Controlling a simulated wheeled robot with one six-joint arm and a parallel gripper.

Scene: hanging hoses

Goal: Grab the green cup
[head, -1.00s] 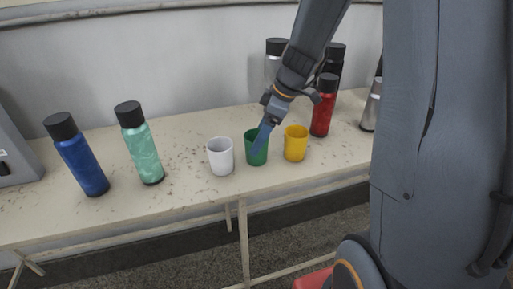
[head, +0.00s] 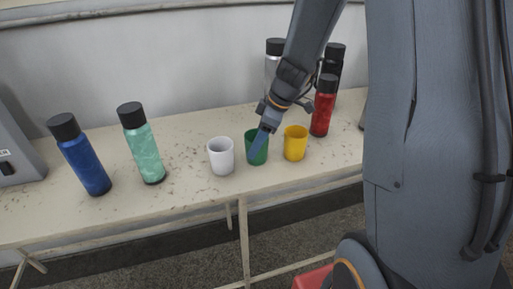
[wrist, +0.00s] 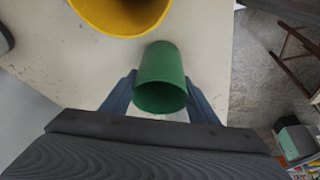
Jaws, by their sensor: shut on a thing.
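The green cup (head: 252,158) stands on the bench between the white cup (head: 221,157) and the yellow cup (head: 296,144). My gripper (head: 257,146) reaches down to it from the upper right and covers part of it. In the wrist view the green cup (wrist: 161,82) sits between the two blue fingers of my gripper (wrist: 160,96), one on each side. The gripper is shut on the green cup. The fingertips are partly hidden in the head view. The yellow cup (wrist: 122,14) shows close by at the top of the wrist view.
The bench (head: 190,192) also holds a blue bottle (head: 83,162) and a mint bottle (head: 144,152) at left. A red bottle (head: 322,110), a black bottle (head: 337,62) and a silver bottle (head: 271,70) stand at right and behind. The bench's front edge is near the cups.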

